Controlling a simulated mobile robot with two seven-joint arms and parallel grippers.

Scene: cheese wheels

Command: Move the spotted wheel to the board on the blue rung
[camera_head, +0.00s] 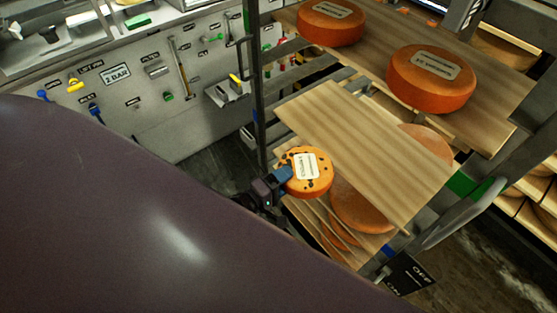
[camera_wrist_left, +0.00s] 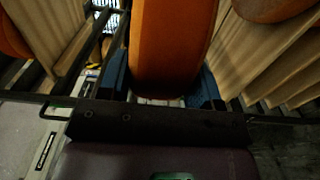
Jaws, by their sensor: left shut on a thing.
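The spotted wheel (camera_head: 320,182) is a small orange cheese with dark spots and a pale label, at the left end of an empty wooden board (camera_head: 365,150). My left gripper (camera_head: 284,177) is shut on its near-left side. In the left wrist view the orange wheel (camera_wrist_left: 172,40) stands between the two blue fingers of my left gripper (camera_wrist_left: 162,88). I cannot tell whether the wheel touches the board. A small blue mark (camera_head: 383,273) shows on the rack low down, partly hidden. A green mark (camera_head: 468,186) is higher on the right. My right gripper is not in view.
The upper board (camera_head: 385,38) bears large plain orange wheels (camera_head: 430,82). More plain wheels (camera_head: 360,210) sit on boards below the empty one. A dark rack post (camera_head: 255,85) stands left of the boards. A tool wall (camera_head: 150,110) is further left.

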